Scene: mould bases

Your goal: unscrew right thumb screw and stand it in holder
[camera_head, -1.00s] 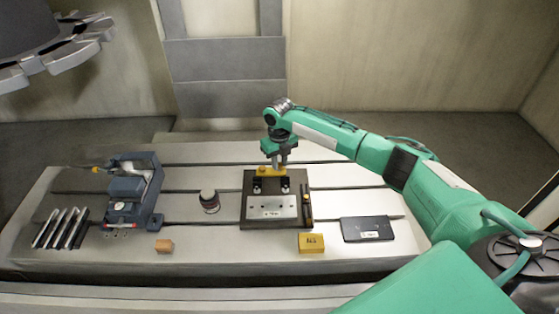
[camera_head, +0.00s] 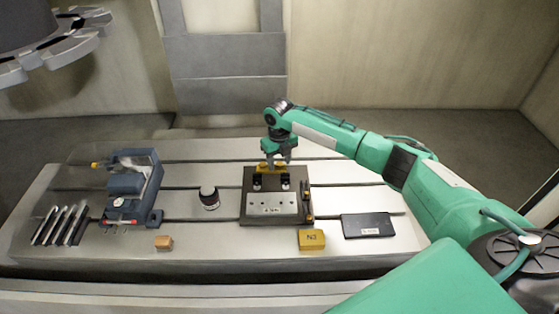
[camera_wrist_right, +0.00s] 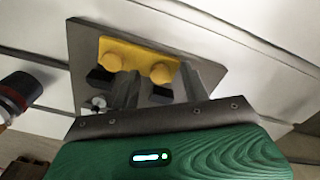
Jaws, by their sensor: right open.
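The mould base (camera_head: 250,208) is a dark plate with a light metal insert, lying on the slotted table. A yellow bar (camera_wrist_right: 128,48) with two round yellow knobs sits at the plate's back edge. The right knob (camera_wrist_right: 160,72), apparently the right thumb screw, shows between the fingers of my right gripper (camera_head: 279,158) in the wrist view (camera_wrist_right: 160,85). The gripper is open, pointing down; I cannot tell whether the fingers touch the knob. The left knob (camera_wrist_right: 113,62) is just outside the left finger. I cannot clearly identify the holder. My left gripper is not in view.
A dark cylinder (camera_head: 209,198) stands left of the plate, and a blue-grey vise (camera_head: 130,190) farther left.

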